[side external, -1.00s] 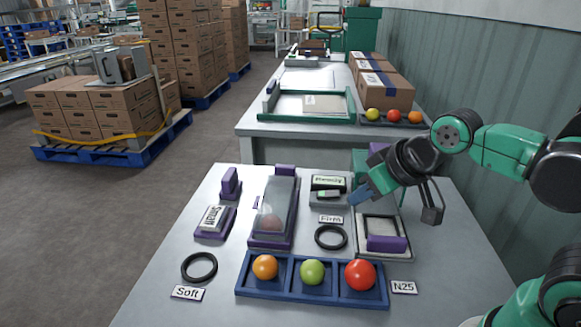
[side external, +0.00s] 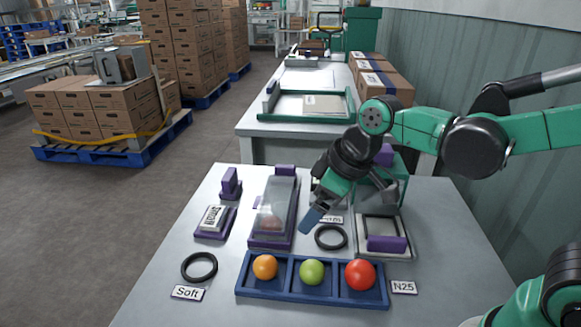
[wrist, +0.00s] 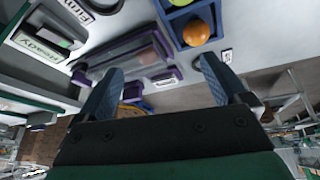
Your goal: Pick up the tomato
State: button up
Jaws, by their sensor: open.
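A blue three-compartment tray (side external: 240,290) at the front of the table holds an orange tomato (side external: 265,267), a green one (side external: 312,272) and a red one (side external: 360,275). Another reddish tomato (side external: 270,222) lies under the clear cover of a purple-based box (side external: 252,240). My gripper (side external: 312,222) is open and empty, pointing down-left above the table between that box and the black ring, behind the tray. In the wrist view the open fingers (wrist: 162,66) frame part of the covered box (wrist: 122,52); the orange tomato (wrist: 196,33) shows beyond them.
Black rings lie by the Soft label (side external: 187,293) and the Firm label, partly hidden by my gripper. A grey tray with a purple block (side external: 386,244) stands right. A purple stand (side external: 230,183) and the Small-labelled piece (side external: 213,220) stand left.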

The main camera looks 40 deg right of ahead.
aim_at(267, 260)
jog(key=a+f+n+g, duration=0.1)
jog(key=a+n, duration=0.1)
jog(key=w+a+f+n, duration=0.1)
jog(key=a+f, duration=0.1)
jog(key=w+a+f+n+g+y, duration=0.1)
jog(key=a+f+n, duration=0.1)
jog(key=shift+w+n+g, duration=0.25)
jog(key=shift+n+g, duration=0.05)
jog(key=shift+x, duration=2.85)
jog(key=c, duration=0.9)
